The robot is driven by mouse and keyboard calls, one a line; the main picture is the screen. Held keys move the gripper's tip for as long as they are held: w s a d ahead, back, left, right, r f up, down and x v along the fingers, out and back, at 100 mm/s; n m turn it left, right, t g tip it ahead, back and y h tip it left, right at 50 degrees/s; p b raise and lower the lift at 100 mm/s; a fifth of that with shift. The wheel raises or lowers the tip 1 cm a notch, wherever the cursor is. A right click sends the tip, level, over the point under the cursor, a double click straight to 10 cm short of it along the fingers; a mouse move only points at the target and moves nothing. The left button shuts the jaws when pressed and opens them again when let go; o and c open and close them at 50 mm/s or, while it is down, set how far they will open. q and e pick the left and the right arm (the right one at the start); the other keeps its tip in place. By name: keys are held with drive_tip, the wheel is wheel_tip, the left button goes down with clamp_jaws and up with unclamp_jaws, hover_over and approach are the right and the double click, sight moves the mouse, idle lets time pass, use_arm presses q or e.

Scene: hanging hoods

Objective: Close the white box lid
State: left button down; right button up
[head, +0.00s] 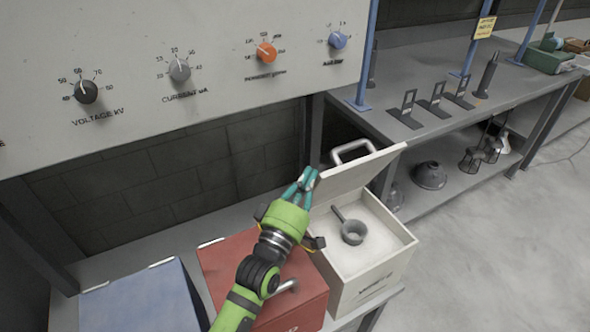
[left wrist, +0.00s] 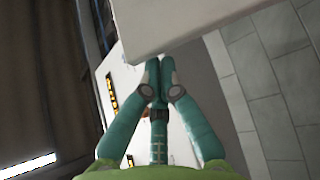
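The white box (head: 385,284) stands open on the low bench, to the right of the red box. Its white lid (head: 362,170) is raised at the back and tilted up; its handle (head: 352,150) shows behind the top edge. My left gripper (head: 308,178) is beside the lid's left edge, with its teal fingertips together and nothing seen between them. In the left wrist view the fingertips (left wrist: 160,65) meet close to the edge of a pale panel (left wrist: 190,22), apparently the lid; I cannot tell if they touch. My right gripper is in neither view.
A grey ladle (head: 353,232) lies inside the white box. A red box (head: 240,262) and a blue box (head: 140,302) stand to the left. A control panel (head: 200,50) hangs above the bench. A grey table (head: 440,80) with small stands is behind at right. Open floor is at right.

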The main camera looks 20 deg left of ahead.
use_arm(q)
drive_tip(key=s+d+f+m+t+h+b, duration=0.1)
drive_tip(key=s+d+f+m+b, duration=0.2)
drive_tip(key=s+d+f, duration=0.1)
drive_tip(key=shift+s+d+f+h+b, duration=0.25)
drive_tip(key=shift+h+b, duration=0.05)
drive_tip(key=shift+s, duration=0.1)
idle(0.4)
